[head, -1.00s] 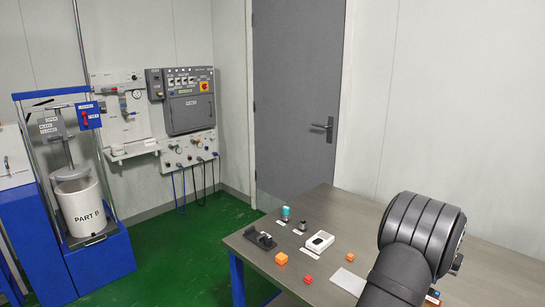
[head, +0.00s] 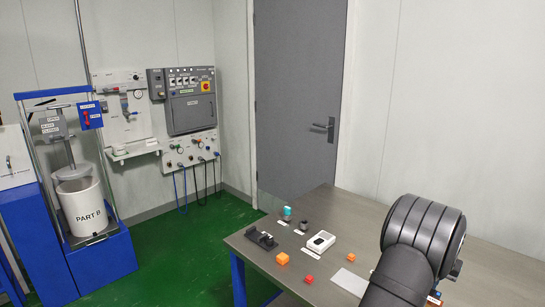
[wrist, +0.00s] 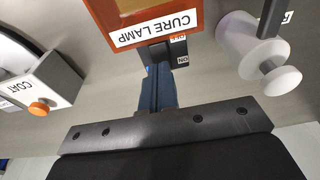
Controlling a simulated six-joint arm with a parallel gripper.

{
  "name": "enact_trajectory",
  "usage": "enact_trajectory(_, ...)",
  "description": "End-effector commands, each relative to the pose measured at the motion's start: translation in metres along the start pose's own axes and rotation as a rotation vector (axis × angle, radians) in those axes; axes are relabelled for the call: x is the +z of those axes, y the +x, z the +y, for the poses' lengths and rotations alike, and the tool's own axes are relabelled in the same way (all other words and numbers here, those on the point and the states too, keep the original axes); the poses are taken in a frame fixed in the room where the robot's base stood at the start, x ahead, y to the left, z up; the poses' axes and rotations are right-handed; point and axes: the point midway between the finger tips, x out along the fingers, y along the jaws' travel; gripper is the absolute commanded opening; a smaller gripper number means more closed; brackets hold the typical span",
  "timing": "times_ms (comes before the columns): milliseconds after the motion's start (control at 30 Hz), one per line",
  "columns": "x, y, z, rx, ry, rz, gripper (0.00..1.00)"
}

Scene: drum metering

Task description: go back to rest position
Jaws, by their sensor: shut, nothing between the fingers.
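In the wrist view, my gripper (wrist: 158,72) shows as two narrow blue-grey fingers close together, shut with nothing seen between them. They point toward an orange-framed box labelled CURE LAMP (wrist: 160,18), just below a small dark switch (wrist: 178,50) marked ON. I cannot tell whether the fingertips touch the lamp or the switch. In the head view, my thick dark arm link stands at the lower right, and my gripper is hidden there.
In the wrist view, a white spool-like part (wrist: 250,55) is on the right and a COAT box with an orange button (wrist: 40,108) on the left.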

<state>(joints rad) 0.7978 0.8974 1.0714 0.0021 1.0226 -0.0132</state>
Motion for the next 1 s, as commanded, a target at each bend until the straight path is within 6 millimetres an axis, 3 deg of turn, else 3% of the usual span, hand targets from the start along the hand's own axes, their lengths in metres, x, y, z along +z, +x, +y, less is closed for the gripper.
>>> enact_trajectory(233, 0.004, 0.026, 0.000, 0.000, 0.000, -0.001, 0.00)
enact_trajectory(633, 0.004, 0.028, 0.000, 0.000, 0.000, 0.000, 0.00)
enact_trajectory(833, 0.001, 0.013, 0.000, 0.000, 0.000, 0.002, 0.00)
enact_trajectory(1000, -0.003, -0.017, 0.000, 0.000, 0.000, 0.003, 0.00)
